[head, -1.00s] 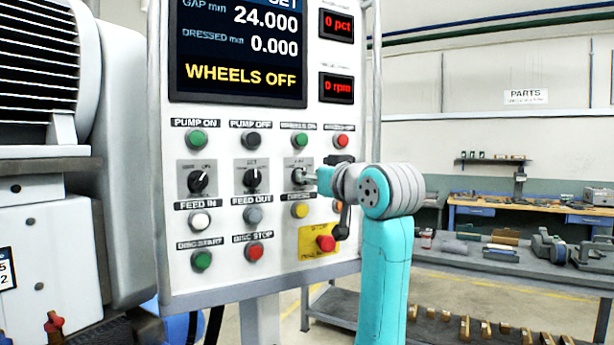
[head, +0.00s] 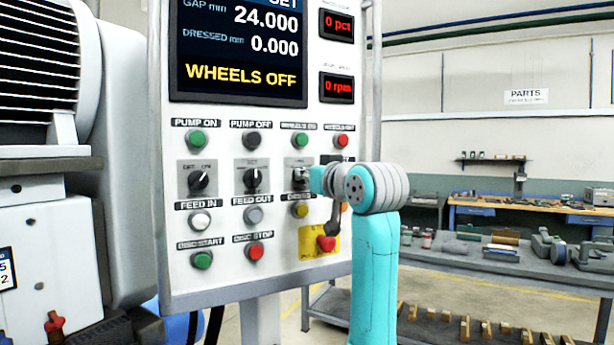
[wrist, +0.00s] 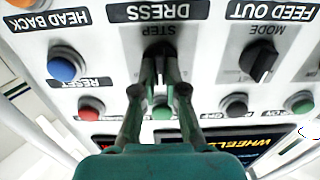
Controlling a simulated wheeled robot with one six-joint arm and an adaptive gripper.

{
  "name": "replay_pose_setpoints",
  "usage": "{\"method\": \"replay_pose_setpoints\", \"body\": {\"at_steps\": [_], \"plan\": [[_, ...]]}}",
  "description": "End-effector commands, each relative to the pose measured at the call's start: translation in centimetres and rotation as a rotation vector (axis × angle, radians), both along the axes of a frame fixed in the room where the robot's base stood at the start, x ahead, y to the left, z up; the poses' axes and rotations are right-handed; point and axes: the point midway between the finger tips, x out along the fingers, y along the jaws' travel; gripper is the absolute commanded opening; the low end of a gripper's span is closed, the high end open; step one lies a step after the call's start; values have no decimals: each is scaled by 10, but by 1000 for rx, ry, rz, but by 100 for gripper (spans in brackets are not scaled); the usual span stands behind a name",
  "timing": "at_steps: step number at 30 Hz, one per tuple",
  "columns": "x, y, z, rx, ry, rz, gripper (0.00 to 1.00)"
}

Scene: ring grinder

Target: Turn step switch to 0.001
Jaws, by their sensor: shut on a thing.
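The step switch (wrist: 160,60) is a dark rotary knob on the control panel, under the label STEP in the upside-down wrist view. My gripper (wrist: 160,82) is shut on this knob, one finger on each side. In the head view the switch plate (head: 299,167) is at the right of a row of three switches, and my gripper (head: 312,180) reaches it from the right. The fingers cover part of the knob and its scale, so the setting it points at cannot be read.
The mode switch (wrist: 260,62) is beside it. Several push buttons surround the switches, including a blue reset button (wrist: 62,68) and a red stop button (head: 326,243) below my wrist. The screen (head: 238,50) above reads WHEELS OFF. A grey bench (head: 470,258) stands behind.

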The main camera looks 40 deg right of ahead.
Motion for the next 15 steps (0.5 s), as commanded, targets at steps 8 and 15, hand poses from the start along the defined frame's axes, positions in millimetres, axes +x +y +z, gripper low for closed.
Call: {"method": "replay_pose_setpoints", "body": {"at_steps": [8,15], "plan": [[0,0,0,-70,16,0,0],[0,1,0,-237,55,0,0]]}}
